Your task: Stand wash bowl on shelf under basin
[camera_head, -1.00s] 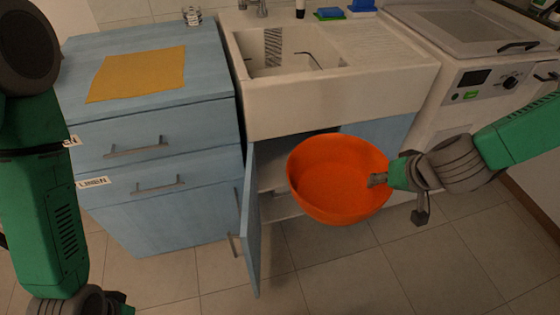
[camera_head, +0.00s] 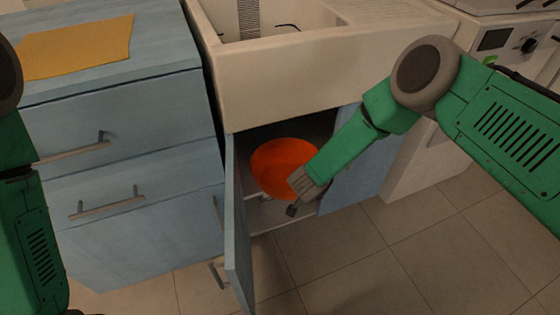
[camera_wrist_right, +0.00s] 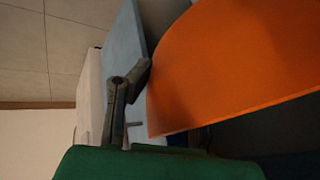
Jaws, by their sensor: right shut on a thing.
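The orange wash bowl (camera_head: 280,166) is inside the open cupboard under the basin (camera_head: 290,75), tilted with its inside towards me. My right gripper (camera_head: 296,196) is shut on the bowl's near right side. In the right wrist view the bowl (camera_wrist_right: 225,65) fills the upper right, beside a gripper finger (camera_wrist_right: 128,90). The shelf (camera_head: 275,213) shows as a pale strip below the bowl; I cannot tell if the bowl touches it. Of my left arm only links show at the left edge; its gripper is out of view.
The open blue cupboard door (camera_head: 238,235) stands just left of the opening. A blue drawer unit (camera_head: 125,150) with a yellow cloth (camera_head: 75,46) on top is further left. A white washing machine (camera_head: 425,155) stands to the right. The floor in front is clear.

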